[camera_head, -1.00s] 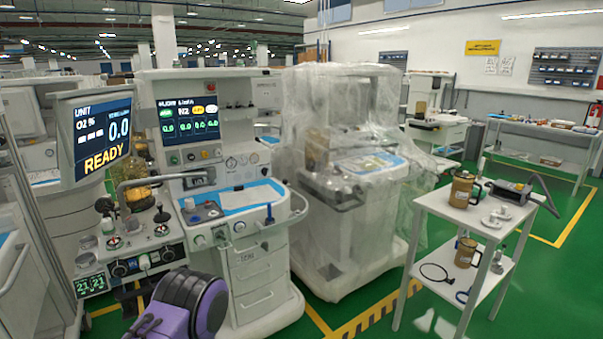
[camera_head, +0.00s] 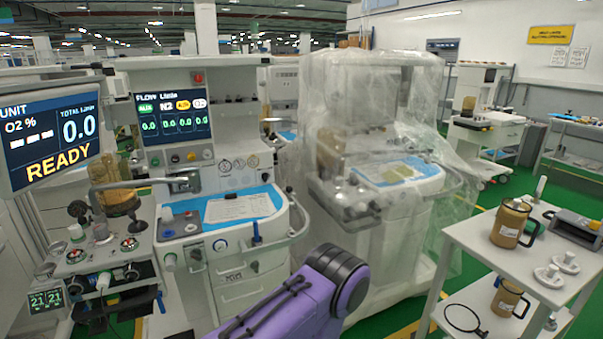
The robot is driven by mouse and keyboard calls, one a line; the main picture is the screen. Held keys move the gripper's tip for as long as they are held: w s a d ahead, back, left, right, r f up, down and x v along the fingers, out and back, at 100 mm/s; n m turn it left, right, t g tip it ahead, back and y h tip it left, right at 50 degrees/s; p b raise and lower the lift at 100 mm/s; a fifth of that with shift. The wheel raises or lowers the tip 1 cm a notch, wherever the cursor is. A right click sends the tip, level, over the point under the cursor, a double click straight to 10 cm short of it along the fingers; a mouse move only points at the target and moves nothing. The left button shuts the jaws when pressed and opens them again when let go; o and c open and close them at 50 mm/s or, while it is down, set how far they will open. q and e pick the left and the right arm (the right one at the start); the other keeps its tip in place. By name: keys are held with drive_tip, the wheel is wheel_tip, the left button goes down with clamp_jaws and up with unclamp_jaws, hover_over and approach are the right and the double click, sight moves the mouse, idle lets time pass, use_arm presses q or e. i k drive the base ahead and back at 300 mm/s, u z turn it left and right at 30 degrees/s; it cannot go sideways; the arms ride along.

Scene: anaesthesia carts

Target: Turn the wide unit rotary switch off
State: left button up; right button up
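The left anaesthesia unit has a tilted screen (camera_head: 58,135) reading UNIT, O2 %, 0.0 and READY. Its front panel carries black rotary knobs (camera_head: 131,271) near a small green 21 21 display (camera_head: 46,299). A purple and black link of my arm rises at the bottom middle. Neither gripper is in view.
A plastic-wrapped cart (camera_head: 385,215) stands right of the white cart. A white side table (camera_head: 490,243) at the right holds brown jugs (camera_head: 510,223), white fittings and a grey device (camera_head: 578,228). Green floor shows in the gaps between them.

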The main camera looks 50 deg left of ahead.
sight(265, 176)
drive_tip(key=u, duration=0.25)
drive_tip(key=i, duration=0.85)
drive_tip(key=u, duration=0.5)
